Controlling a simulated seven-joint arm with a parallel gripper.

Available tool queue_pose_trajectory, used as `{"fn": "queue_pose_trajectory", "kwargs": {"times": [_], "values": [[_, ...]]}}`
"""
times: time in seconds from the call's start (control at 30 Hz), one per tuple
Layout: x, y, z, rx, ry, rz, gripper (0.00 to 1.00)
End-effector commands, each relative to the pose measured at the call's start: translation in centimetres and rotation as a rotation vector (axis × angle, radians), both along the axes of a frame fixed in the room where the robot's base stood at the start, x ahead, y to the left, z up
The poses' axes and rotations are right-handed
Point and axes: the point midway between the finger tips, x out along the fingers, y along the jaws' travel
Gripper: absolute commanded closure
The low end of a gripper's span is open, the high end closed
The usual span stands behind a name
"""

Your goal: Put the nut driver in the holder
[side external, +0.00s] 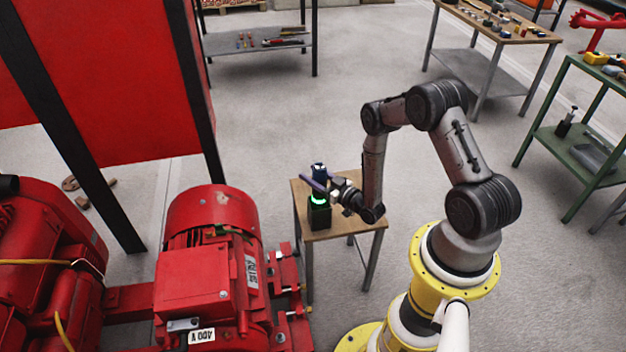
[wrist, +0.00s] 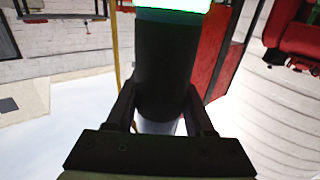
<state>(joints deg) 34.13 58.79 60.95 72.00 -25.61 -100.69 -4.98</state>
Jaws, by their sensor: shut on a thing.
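The nut driver (side external: 319,171) is upright over the small wooden table, with a dark blue body and a glowing green ring near its lower end. My gripper (side external: 325,185) reaches it from the right and is shut on its body above the ring. In the wrist view, the two fingers of my gripper (wrist: 162,112) flank the dark cylinder of the nut driver (wrist: 166,65), with the green glow at the top edge. A black block, seemingly the holder (side external: 319,217), stands on the table directly below the ring. Whether the driver's lower end is inside it cannot be told.
The small wooden table (side external: 345,222) has bare top to the right of the holder. A red pump motor (side external: 212,250) stands close to its left. A green shelf (side external: 590,150) and a workbench (side external: 500,25) with loose items stand farther back right.

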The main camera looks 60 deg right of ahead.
Motion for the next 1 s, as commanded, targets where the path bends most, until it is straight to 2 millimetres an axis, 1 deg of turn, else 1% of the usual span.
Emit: {"fn": "queue_pose_trajectory", "kwargs": {"times": [0.1,0.2,0.63,0.67,0.8,0.83,1.0], "values": [[0.1,-0.1,-1.2,-0.003,-0.006,0.000,1.00],[0.1,-0.1,-1.7,-0.003,-0.007,0.000,1.00],[0.1,-0.1,-2.1,-0.003,-0.007,0.000,1.00],[0.0,0.0,-2.2,-0.001,-0.001,0.000,0.43],[0.0,0.0,-2.2,-0.001,-0.001,0.000,0.18],[0.0,0.0,-2.2,-0.001,-0.001,0.000,0.17],[0.0,0.0,-2.2,-0.001,-0.001,0.000,0.17]]}}
